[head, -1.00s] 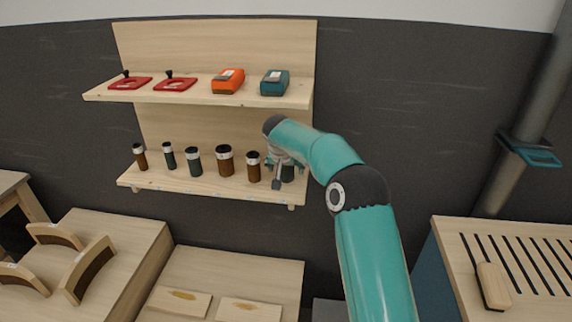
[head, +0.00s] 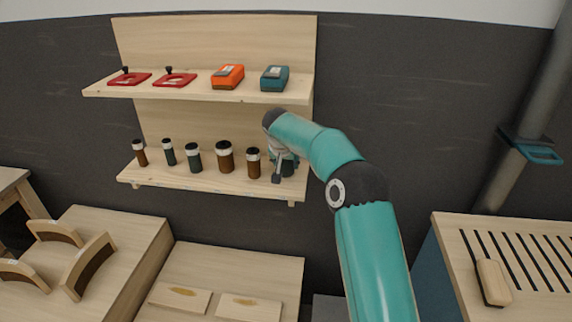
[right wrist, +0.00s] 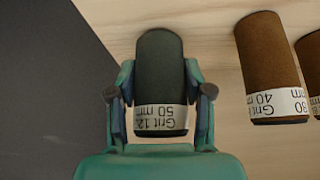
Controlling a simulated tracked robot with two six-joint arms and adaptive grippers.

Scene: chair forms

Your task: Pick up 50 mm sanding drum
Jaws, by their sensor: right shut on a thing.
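The 50 mm sanding drum (right wrist: 160,75) is dark green with a white label band reading "50 mm" in the right wrist view. My right gripper (right wrist: 160,92) is shut on it, one finger on each side. In the head view the right gripper (head: 281,168) is at the right end of the lower shelf (head: 215,184), and the drum is mostly hidden behind it. I cannot tell whether the drum still touches the shelf. My left gripper is not in view.
A brown 40 mm drum (right wrist: 268,65) stands beside the held one; several more drums, such as a wide brown one (head: 224,157), stand to the left. The upper shelf (head: 200,95) holds red holders and sanders. A bench (head: 450,245) with a block stands right.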

